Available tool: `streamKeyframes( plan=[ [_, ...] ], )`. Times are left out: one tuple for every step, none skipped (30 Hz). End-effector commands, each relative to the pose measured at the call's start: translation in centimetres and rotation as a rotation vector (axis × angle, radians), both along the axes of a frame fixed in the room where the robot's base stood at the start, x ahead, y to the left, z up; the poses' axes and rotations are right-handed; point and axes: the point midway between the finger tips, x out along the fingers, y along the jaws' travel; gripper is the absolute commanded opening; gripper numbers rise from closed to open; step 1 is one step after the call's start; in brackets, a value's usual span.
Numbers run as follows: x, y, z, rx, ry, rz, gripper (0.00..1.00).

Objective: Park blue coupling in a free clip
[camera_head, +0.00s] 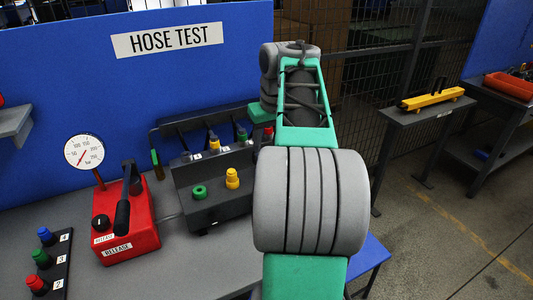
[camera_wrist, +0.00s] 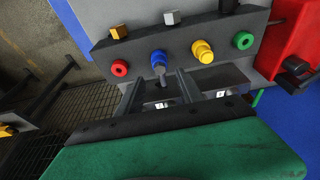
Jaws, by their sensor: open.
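In the wrist view my gripper (camera_wrist: 160,84) is open. Its two dark fingers stand apart just below a blue ring-shaped piece (camera_wrist: 158,57) on the dark block (camera_wrist: 140,48). A grey stem points from the blue piece toward the gap between the fingers. I cannot tell whether they touch it. In the head view my arm hides the gripper and this piece. A blue-topped piece (camera_head: 46,236) also stands on the dark strip at the left, by label 4. Pale labels (camera_wrist: 220,94) show beyond the block in the wrist view; clips there are hard to make out.
The block also bears a green ring (camera_head: 199,192), a yellow piece (camera_head: 232,178) and a red ring (camera_wrist: 120,68). A red pump box (camera_head: 128,220) with a gauge (camera_head: 84,151) stands left of it. Green (camera_head: 41,258) and red (camera_head: 36,284) pieces share the left strip.

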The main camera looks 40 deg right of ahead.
Motion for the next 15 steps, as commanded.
streamKeyframes(
  plan=[
    [-0.1,-0.4,-0.2,-0.001,0.001,-0.002,0.44],
    [0.0,-0.5,-0.3,-0.001,0.001,-0.002,0.44],
    [0.0,-0.4,-0.5,-0.001,0.001,-0.001,0.44],
    [0.1,-0.4,-0.7,-0.001,0.001,-0.001,0.44],
    [0.1,-0.4,-1.0,-0.002,0.002,0.0,0.44],
    [0.2,-0.4,-1.5,-0.002,0.002,0.0,0.44],
    [0.3,-0.4,-1.9,-0.002,0.002,0.0,0.44],
    [0.4,-0.4,-2.4,-0.002,0.001,0.0,0.44],
    [0.5,-0.5,-3.0,-0.002,0.001,0.0,0.44],
    [0.7,-0.5,-3.5,-0.002,0.001,0.0,0.44],
    [0.8,-0.5,-4.0,-0.002,0.001,0.0,0.44],
    [0.9,-0.6,-4.7,-0.002,0.001,0.0,0.44],
    [1.0,-0.6,-5.2,-0.002,0.001,0.0,0.44],
    [1.2,-0.6,-5.6,-0.002,0.001,0.0,0.44],
    [1.3,-0.7,-6.2,-0.002,0.001,0.0,0.44]
  ],
)
